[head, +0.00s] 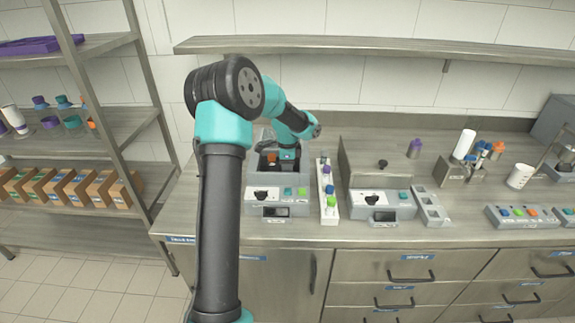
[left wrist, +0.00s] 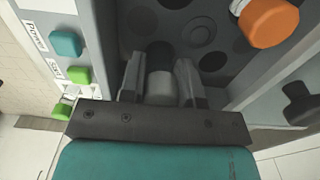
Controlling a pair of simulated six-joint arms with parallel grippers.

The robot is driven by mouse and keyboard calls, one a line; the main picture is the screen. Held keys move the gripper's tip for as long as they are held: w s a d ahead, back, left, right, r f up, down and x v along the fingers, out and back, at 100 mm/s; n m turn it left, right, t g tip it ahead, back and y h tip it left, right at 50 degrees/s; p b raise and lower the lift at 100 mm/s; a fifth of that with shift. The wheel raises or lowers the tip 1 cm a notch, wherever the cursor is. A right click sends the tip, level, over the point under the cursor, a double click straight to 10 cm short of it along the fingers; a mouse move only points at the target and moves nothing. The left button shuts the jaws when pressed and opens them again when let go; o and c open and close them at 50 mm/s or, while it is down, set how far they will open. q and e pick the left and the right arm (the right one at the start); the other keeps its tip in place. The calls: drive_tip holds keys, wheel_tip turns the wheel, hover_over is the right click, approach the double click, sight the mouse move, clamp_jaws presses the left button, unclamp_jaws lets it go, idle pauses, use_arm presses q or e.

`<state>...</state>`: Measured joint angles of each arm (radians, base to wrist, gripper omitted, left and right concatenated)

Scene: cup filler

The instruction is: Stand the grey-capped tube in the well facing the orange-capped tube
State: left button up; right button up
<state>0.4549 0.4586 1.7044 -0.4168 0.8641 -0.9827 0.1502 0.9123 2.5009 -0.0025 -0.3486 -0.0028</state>
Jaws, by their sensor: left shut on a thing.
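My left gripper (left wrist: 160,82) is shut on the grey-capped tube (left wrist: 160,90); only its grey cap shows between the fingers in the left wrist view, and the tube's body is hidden. The gripper is over the dark rotor (left wrist: 193,57) of an open machine, which has several round wells. I cannot tell whether the tube's lower end is in a well. The orange-capped tube (left wrist: 268,22) stands in the rotor at the upper right. In the head view my left gripper (head: 288,155) reaches down into the machine (head: 255,207). My right gripper is not in view.
A white rack (head: 328,214) with several capped tubes stands close to the machine's right. Bare counter lies around (head: 460,215).

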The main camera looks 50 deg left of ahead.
use_arm(q)
drive_tip(key=shift+f, duration=0.15)
drive_tip(key=o, duration=0.9)
wheel_tip(320, 180, up, 13)
drive_tip(key=shift+r, duration=0.15)
idle(0.5)
